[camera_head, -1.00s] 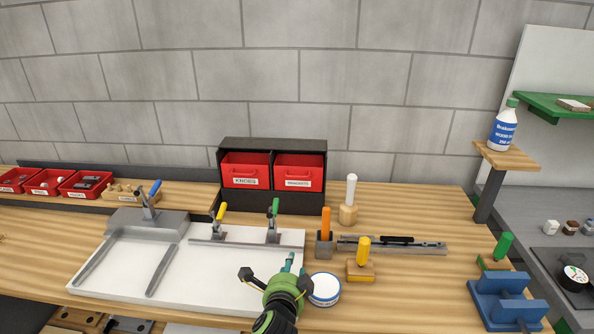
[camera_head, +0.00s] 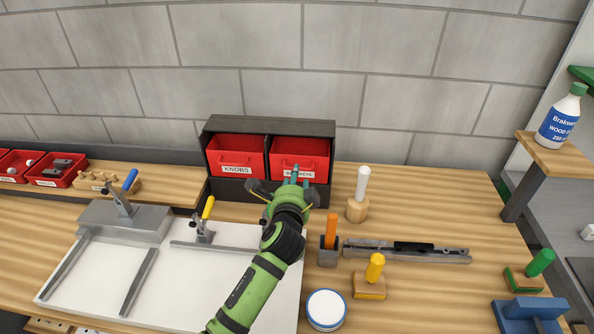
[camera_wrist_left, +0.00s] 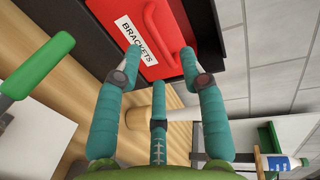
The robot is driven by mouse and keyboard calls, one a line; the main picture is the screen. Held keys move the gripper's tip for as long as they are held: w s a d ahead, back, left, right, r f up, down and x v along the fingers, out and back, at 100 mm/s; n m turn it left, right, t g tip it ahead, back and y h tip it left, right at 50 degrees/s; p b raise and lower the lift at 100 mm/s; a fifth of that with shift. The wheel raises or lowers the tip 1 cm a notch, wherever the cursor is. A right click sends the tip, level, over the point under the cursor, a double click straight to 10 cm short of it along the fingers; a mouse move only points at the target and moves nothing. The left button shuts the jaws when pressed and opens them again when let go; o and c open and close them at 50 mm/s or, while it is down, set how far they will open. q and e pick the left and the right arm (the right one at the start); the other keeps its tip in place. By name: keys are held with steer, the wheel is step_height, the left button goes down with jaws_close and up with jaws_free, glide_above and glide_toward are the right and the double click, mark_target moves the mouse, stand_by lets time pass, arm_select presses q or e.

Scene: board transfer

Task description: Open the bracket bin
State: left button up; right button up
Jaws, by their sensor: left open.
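The red bracket bin (camera_head: 312,150) sits in the right bay of a black two-bay cabinet (camera_head: 232,190) and looks pushed in. Its BRACKETS label is partly covered by my fingers in the head view. In the left wrist view the bin front (camera_wrist_left: 202,30) shows a white BRACKETS label (camera_wrist_left: 139,45) and a red bow handle (camera_wrist_left: 151,28). My left gripper (camera_head: 293,174) is open and empty in front of the bin. In the wrist view its teal fingers (camera_wrist_left: 160,62) point at the bin front close to the handle; whether they touch it I cannot tell.
The red knobs bin (camera_head: 236,153) is in the left bay. A white board (camera_head: 190,285) with clamps lies under my arm. A green clamp handle (camera_wrist_left: 35,70) is near my fingers. A white-handled wooden tool (camera_head: 357,208) stands right of the cabinet.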

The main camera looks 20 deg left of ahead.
mark_target(300, 164)
arm_select(q)
steer(key=x, duration=0.3)
steer(key=shift+w+f, duration=0.1)
steer(key=shift+w, duration=0.15)
jaws_close()
steer(key=shift+a, duration=0.1)
arm_select(e)
steer(key=shift+w+a+r, duration=0.1)
steer(key=shift+w+r, duration=0.05)
steer(key=shift+w, duration=0.4)
steer(key=shift+w+a+r, duration=0.1)
steer(key=shift+w+r, duration=0.05)
steer(key=shift+w, duration=0.4)
